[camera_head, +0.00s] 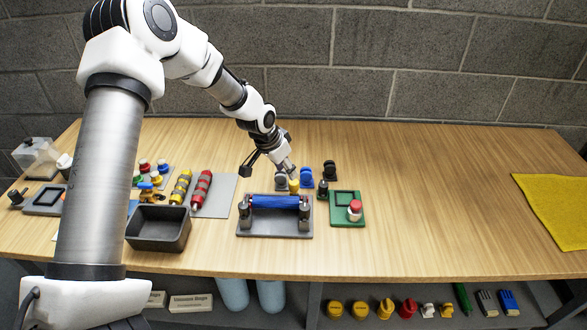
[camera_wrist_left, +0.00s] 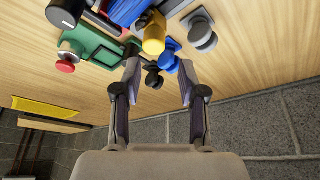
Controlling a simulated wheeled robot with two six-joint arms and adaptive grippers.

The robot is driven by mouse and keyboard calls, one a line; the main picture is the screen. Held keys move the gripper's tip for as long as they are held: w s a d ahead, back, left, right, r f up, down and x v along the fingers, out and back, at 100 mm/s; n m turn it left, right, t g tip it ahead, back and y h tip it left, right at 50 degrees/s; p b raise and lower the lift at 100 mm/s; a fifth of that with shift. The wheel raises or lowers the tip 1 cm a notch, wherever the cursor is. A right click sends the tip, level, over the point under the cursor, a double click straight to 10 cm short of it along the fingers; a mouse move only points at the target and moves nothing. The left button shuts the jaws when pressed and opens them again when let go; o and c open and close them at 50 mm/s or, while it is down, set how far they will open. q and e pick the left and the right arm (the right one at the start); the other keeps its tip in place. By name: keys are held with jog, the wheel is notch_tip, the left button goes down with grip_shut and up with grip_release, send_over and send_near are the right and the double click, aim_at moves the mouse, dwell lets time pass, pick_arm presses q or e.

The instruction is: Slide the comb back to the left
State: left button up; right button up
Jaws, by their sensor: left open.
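No piece is clearly recognisable as the comb. A blue bar (camera_head: 275,202) lies between two dark posts on a grey base (camera_head: 272,229); part of it shows in the left wrist view (camera_wrist_left: 127,12). My left gripper (camera_head: 290,169) is behind this fixture, close to a yellow knob (camera_head: 294,186). In the left wrist view my left gripper (camera_wrist_left: 160,78) has its fingers apart. A small black piece (camera_wrist_left: 153,78) shows between the fingertips, with a blue piece (camera_wrist_left: 168,59) and the yellow knob (camera_wrist_left: 154,36) beyond. I cannot tell whether the fingers touch anything. My right gripper is out of view.
A green plate (camera_head: 340,217) with a red-topped knob (camera_head: 355,208) stands right of the fixture. A dark bin (camera_head: 158,240) and red and yellow rollers are left. Blue (camera_head: 306,178) and black (camera_head: 330,170) pieces crowd behind. The table's right is clear up to a yellow cloth (camera_head: 558,205).

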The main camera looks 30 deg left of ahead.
aim_at(293, 182)
pick_arm(q)
jog(key=f, duration=0.1)
jog(key=d+f+b, duration=0.1)
jog(key=shift+w+d+f, duration=0.1)
jog(key=shift+d+f, duration=0.05)
jog(key=shift+f, duration=0.2)
jog(key=x, duration=0.2)
jog(key=b+x, duration=0.1)
jog(key=x, duration=0.1)
jog(key=shift+w+a+f, duration=0.15)
jog(key=shift+w+a, duration=0.1)
jog(key=shift+w, duration=0.15)
jog(key=shift+s+d+r, duration=0.1)
jog(key=shift+s+r, duration=0.1)
jog(key=shift+r, duration=0.05)
grip_shut()
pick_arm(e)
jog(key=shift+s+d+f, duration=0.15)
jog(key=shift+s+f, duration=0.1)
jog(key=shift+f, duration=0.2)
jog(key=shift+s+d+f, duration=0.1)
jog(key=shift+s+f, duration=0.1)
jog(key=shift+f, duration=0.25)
